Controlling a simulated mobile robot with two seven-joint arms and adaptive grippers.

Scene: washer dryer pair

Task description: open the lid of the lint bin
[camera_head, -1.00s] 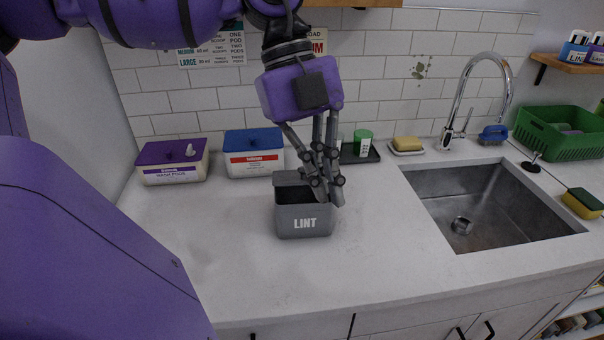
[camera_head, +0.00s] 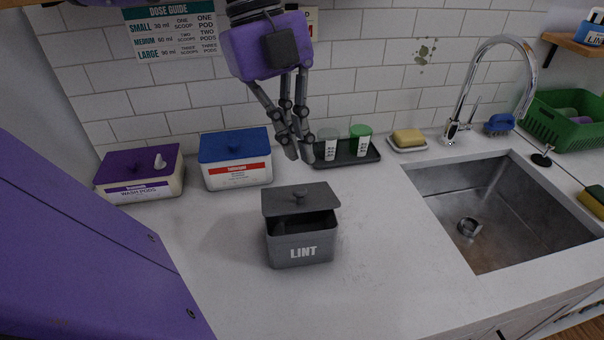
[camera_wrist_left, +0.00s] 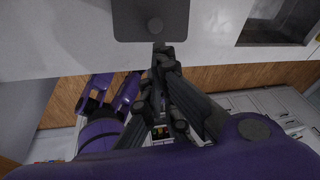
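The grey lint bin (camera_head: 300,250) stands on the counter with its LINT label facing me. Its grey lid (camera_head: 280,203), with a round knob on top, is partly raised, and a dark gap shows between the lid's front edge and the bin. My left gripper (camera_head: 299,157) is above and behind the lid, apart from it and empty, its fingertips close together. My right gripper is not seen.
A purple-lidded pod box (camera_head: 140,190) and a blue-lidded box (camera_head: 236,178) stand at back left. A dark tray (camera_head: 362,160) with shakers is behind the bin, and a soap dish (camera_head: 408,147) beside it. The sink (camera_head: 500,215) is right. Counter before the bin is clear.

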